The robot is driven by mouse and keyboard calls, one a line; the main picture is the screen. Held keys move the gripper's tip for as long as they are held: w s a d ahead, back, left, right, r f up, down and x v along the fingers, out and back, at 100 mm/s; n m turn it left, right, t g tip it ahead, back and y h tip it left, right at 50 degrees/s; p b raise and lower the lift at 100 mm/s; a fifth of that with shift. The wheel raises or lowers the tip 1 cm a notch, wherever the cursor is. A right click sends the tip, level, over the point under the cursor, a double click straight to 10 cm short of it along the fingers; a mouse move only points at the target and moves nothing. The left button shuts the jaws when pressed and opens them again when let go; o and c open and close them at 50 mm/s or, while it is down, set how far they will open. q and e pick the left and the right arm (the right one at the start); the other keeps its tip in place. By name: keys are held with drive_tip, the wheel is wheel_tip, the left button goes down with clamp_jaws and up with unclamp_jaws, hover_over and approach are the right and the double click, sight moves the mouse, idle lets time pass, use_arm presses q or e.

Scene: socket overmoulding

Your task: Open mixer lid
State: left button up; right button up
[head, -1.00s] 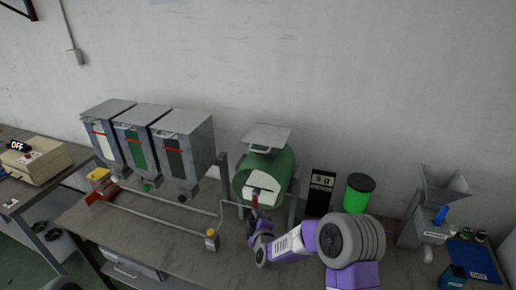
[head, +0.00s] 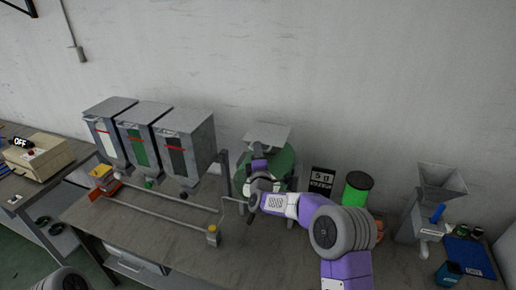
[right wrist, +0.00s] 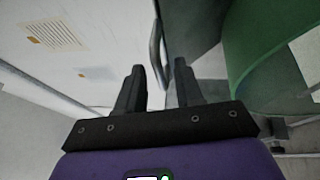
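The mixer is a green drum (head: 283,163) on a stand at the middle of the bench, partly hidden behind my right arm. Its grey square lid (head: 268,133) lies flat on top and looks closed. My right gripper (head: 259,151) is in front of the drum, just below the lid's front edge. The lid's plate (right wrist: 190,25) and the drum (right wrist: 270,45) lie to the right. My left gripper is out of view.
Three grey hoppers (head: 190,138) stand left of the mixer, with pipes along the bench. A scale display (head: 322,181) and a green container (head: 357,188) stand close on the right. A grey funnel machine (head: 440,185) is further right.

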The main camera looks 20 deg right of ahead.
drive_tip(key=shift+w+d, duration=0.15)
drive_tip(key=shift+w, duration=0.5)
drive_tip(key=shift+c, duration=0.2)
clamp_jaws()
